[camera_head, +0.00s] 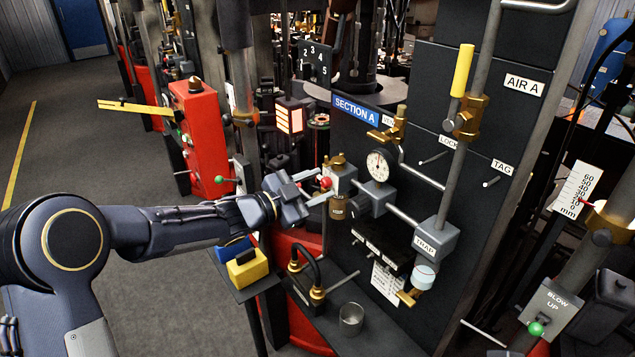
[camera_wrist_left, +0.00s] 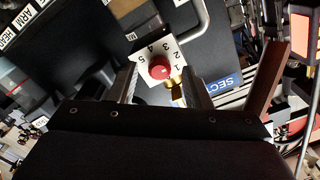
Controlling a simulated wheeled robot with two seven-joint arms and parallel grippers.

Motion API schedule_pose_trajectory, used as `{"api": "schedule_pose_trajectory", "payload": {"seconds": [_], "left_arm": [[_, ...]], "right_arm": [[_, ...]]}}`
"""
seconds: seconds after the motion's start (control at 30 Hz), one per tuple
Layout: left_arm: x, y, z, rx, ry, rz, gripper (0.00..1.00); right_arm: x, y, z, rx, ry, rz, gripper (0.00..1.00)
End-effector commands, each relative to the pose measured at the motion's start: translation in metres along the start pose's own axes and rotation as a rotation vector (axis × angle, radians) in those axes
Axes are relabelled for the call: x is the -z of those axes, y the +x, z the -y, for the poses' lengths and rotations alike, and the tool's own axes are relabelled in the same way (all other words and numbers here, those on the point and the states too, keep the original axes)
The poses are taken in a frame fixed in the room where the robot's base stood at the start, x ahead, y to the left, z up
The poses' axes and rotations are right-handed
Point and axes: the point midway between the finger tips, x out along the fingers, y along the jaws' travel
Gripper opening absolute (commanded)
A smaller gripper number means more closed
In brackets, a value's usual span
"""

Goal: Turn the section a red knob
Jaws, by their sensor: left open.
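The red knob (camera_head: 326,182) sits on the grey regulator block below the blue SECTION A sign (camera_head: 355,108). In the left wrist view the knob (camera_wrist_left: 159,67) is in front of a white dial plate (camera_wrist_left: 172,50) with numbers. My left gripper (camera_head: 311,189) reaches in from the left, with its fingertips close to the knob. Its jaws (camera_wrist_left: 158,84) are open, one finger on each side of the knob in the wrist view. I cannot tell whether either finger touches it. My right gripper is not in view.
A round pressure gauge (camera_head: 378,165) and pipes stand right of the knob. A red cabinet (camera_head: 204,135) with a green knob stands left. Below are a yellow block (camera_head: 247,268), a black hose loop (camera_head: 308,262) and a metal cup (camera_head: 351,319). The floor at left is clear.

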Motion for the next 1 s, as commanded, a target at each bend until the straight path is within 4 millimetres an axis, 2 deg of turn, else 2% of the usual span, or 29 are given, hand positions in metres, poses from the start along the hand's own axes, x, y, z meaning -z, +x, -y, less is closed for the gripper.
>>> {"api": "schedule_pose_trajectory", "payload": {"seconds": [0.1, 0.33, 0.7, 1.0], "left_arm": [[0.0007, 0.0061, -0.0001, 0.0, 0.001, -0.001, 0.44], [0.0002, 0.0065, -0.0001, 0.0, 0.001, 0.0, 0.44], [0.0, 0.0062, 0.0, 0.001, 0.0, 0.0, 0.0], [0.0007, 0.006, 0.0009, 0.001, -0.047, 0.001, 0.0]], "right_arm": [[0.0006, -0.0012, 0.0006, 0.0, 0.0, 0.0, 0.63], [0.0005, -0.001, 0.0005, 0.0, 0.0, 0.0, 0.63], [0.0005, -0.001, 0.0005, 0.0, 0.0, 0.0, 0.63], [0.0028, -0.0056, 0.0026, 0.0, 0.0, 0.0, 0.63]]}}
